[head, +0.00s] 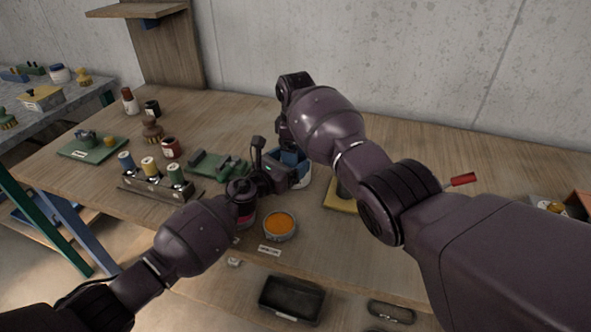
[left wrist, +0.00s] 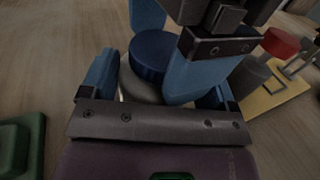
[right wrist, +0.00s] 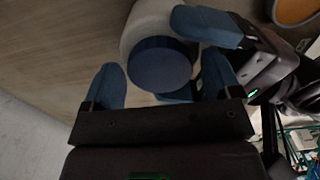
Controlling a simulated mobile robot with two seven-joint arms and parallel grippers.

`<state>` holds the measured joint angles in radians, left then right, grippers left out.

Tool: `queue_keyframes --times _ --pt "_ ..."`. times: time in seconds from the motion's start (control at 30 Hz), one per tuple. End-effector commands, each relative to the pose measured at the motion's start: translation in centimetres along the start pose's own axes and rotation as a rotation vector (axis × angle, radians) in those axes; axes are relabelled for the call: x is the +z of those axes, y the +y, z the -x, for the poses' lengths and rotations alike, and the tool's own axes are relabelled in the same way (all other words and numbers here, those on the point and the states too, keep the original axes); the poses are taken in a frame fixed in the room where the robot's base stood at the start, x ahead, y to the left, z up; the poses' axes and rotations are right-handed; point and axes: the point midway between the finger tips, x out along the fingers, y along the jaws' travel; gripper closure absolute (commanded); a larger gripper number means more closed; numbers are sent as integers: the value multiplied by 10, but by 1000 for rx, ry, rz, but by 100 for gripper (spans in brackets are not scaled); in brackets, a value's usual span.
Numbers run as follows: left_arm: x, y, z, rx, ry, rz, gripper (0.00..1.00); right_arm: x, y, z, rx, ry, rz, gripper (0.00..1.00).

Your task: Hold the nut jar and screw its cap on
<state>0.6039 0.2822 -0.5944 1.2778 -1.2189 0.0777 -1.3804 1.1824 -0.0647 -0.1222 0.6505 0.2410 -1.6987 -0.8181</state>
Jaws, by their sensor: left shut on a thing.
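The nut jar, pale with a dark blue cap, shows in the left wrist view (left wrist: 135,90) and right wrist view (right wrist: 146,22). My left gripper (left wrist: 158,92) is shut on the jar's body, with a blue finger on each side. The blue cap (left wrist: 153,52) sits at the jar's mouth; it also shows in the right wrist view (right wrist: 160,66). I cannot tell how tightly it is seated. My right gripper (right wrist: 163,80) is open around the cap, with gaps between its fingers and the cap. In the head view my grippers and arms hide most of the jar.
A bowl of orange contents (head: 280,225) stands near the table's front edge. A yellow-based item (left wrist: 275,92) stands right of the jar. A spool rack (head: 160,187) and green fixtures (head: 218,166) are to the left. The table's back strip is clear.

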Motion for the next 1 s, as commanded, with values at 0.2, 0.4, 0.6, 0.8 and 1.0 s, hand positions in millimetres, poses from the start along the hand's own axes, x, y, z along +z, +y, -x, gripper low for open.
queue_keyframes --times 0.2,0.4,0.6,0.8,1.0 --pt "-1 0 0 0 1 0 85 0 0 0 0 0 0 49" --pt "-1 0 0 0 1 0 85 0 0 0 0 0 -1 66" --pt "-1 0 0 0 1 0 85 0 0 0 -1 1 -119 66" --pt "-1 0 0 0 1 0 85 -1 0 0 -1 1 -407 66" --pt "-1 0 0 0 1 0 85 0 0 0 -1 1 -685 66"
